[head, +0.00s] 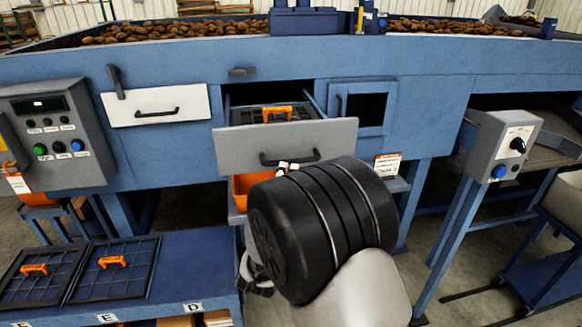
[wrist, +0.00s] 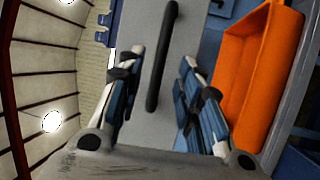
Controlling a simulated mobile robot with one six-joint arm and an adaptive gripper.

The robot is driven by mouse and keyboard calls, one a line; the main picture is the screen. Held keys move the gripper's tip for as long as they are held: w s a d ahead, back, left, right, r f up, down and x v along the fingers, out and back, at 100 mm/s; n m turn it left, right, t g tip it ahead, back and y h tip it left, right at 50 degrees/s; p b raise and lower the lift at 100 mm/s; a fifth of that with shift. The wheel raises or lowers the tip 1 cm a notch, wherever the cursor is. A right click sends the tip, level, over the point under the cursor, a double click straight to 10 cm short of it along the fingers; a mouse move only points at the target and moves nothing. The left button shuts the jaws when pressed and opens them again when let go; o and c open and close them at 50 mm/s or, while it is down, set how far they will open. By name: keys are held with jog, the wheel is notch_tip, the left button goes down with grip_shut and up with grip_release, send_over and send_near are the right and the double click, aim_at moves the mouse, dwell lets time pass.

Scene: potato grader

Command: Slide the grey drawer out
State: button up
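The grey drawer (head: 235,148) stands partly out of the blue machine in the head view. A black grid screen with an orange handle (head: 267,111) lies inside it. The drawer's black bar handle (head: 290,158) is on its front, and it also shows in the wrist view (wrist: 163,55). My gripper (wrist: 160,85) is open, with one finger on each side of the handle's line. The handle's near end lies between the fingers, with gaps on both sides. In the head view my gripper is mostly hidden behind my black wrist joint; pale fingertips (head: 288,166) show just under the handle.
A white drawer (head: 155,106) is shut at the left, beside a control panel (head: 52,135). An orange bin (wrist: 243,75) sits below the grey drawer. An open blue door frame (head: 333,105) is at its right. A blue bench (head: 190,270) with two grid screens stands lower left.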

jog(key=v, duration=0.5)
jog(key=shift+s+f, duration=0.1)
jog(key=shift+s, duration=0.2)
jog(key=s+d+r+m+g+y, duration=0.3)
jog(key=d+r+m+g+y, duration=0.2)
jog(key=d+m+g, duration=0.1)
jog(key=s+d+f+m+g+h, duration=0.1)
jog(key=s+d+m+g, duration=0.2)
jog(key=s, duration=0.6)
jog(key=s+d+f+m+g, duration=0.1)
jog(key=s+d+m+g, duration=0.2)
jog(key=s+d, duration=0.4)
jog(key=s+d+f+m+g+h, duration=0.1)
jog(key=s+d, duration=0.4)
jog(key=s, duration=0.8)
jog(key=f+m+g, duration=0.1)
jog(key=m+g, duration=0.1)
jog(key=shift+s+d+m+h, duration=0.2)
jog(key=shift+m+h, duration=0.1)
jog(key=shift+m, duration=0.1)
jog(key=shift+w+a, duration=0.1)
jog(key=shift+a, duration=0.05)
